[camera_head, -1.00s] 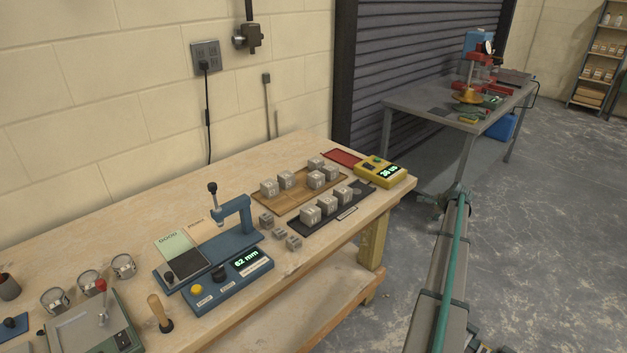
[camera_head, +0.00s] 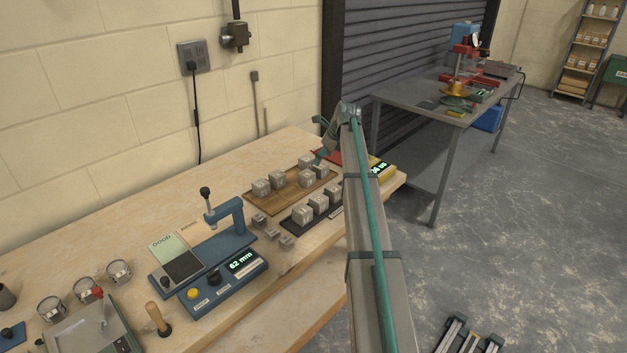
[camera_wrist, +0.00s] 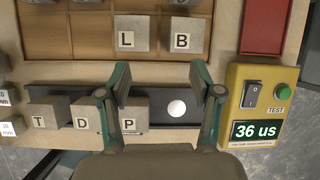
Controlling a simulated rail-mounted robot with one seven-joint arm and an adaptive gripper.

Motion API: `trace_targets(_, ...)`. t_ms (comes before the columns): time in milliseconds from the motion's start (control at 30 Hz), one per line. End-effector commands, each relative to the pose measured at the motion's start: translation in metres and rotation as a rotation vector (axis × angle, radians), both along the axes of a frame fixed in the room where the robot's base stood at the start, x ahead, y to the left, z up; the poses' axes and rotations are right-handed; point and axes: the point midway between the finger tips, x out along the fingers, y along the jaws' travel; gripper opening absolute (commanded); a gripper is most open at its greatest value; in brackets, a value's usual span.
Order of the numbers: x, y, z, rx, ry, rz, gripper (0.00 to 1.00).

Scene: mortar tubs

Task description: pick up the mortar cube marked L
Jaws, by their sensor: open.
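The mortar cube marked L (camera_wrist: 132,34) sits in the wooden tray (camera_wrist: 92,47) in the wrist view, left of the cube marked B (camera_wrist: 183,35). My gripper (camera_wrist: 161,85) is open and empty. In the wrist view its fingers appear below the L and B cubes, over the dark strip, with the left finger near the cube marked P (camera_wrist: 133,114). In the head view my gripper (camera_head: 322,155) is over the tray's far right end, partly hidden by my arm. Letters on the cubes are too small to read there.
Cubes marked T (camera_wrist: 45,117) and D (camera_wrist: 88,117) stand on the dark strip (camera_wrist: 65,91) beside P. A white ball-like spot (camera_wrist: 177,108) lies right of P. A yellow tester (camera_wrist: 262,105) and a red mat (camera_wrist: 264,27) flank the right side.

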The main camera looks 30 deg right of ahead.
Motion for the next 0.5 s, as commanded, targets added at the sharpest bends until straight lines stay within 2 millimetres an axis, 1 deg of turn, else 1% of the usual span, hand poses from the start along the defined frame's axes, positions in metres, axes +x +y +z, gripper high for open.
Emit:
trace_targets(33, 0.000, 0.019, 0.002, 0.008, 0.028, -0.013, 0.65)
trace_targets(100, -0.001, 0.035, 0.004, 0.018, 0.061, -0.037, 0.65)
trace_targets(167, -0.002, 0.043, 0.005, 0.023, 0.079, -0.049, 0.65)
trace_targets(267, 0.000, 0.049, 0.002, 0.028, 0.091, -0.061, 0.65)
trace_targets(333, 0.002, 0.049, -0.005, 0.028, 0.093, -0.062, 0.65)
trace_targets(500, 0.011, 0.052, -0.027, 0.028, 0.092, -0.061, 0.65)
